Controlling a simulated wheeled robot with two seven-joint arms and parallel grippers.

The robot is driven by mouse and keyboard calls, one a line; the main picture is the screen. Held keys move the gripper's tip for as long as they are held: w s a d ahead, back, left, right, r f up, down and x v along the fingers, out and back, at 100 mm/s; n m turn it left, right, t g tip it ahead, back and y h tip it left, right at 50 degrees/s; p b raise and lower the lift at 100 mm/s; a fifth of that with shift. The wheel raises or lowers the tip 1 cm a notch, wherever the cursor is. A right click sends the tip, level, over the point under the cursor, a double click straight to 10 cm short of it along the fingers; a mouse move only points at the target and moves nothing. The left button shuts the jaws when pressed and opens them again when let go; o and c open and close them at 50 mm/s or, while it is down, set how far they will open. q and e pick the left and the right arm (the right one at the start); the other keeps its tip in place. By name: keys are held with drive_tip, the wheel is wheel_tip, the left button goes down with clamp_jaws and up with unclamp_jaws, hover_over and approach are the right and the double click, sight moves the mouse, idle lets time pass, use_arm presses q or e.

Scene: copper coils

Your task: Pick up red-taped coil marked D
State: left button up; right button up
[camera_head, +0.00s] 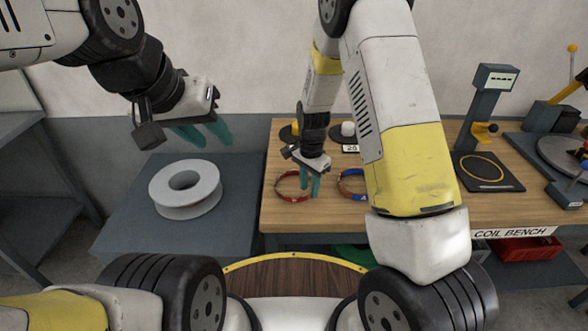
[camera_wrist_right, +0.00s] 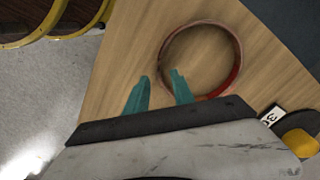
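A thin copper coil with red tape (camera_head: 280,195) lies flat near the left end of the wooden bench. In the right wrist view this coil (camera_wrist_right: 239,68) is a ring with red on its right and lower side. I cannot read a letter D on it. My right gripper (camera_head: 316,186) points down at the coil's right side in the head view. In the wrist view its teal fingers (camera_wrist_right: 160,77) are apart and empty, with the tips by the ring's lower-left rim. My left gripper (camera_head: 207,134) is open and empty, above and beyond the white spool.
A blue-taped coil (camera_head: 344,187) lies to the right, partly hidden by my right arm. A white spool (camera_head: 185,204) stands on the grey table (camera_head: 125,225) at left. A small number card (camera_wrist_right: 271,116) and a yellow piece (camera_wrist_right: 300,143) sit near the red coil.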

drive_tip(key=shift+f, duration=0.85)
drive_tip(key=shift+c, duration=0.4)
clamp_jaws()
idle(0.4)
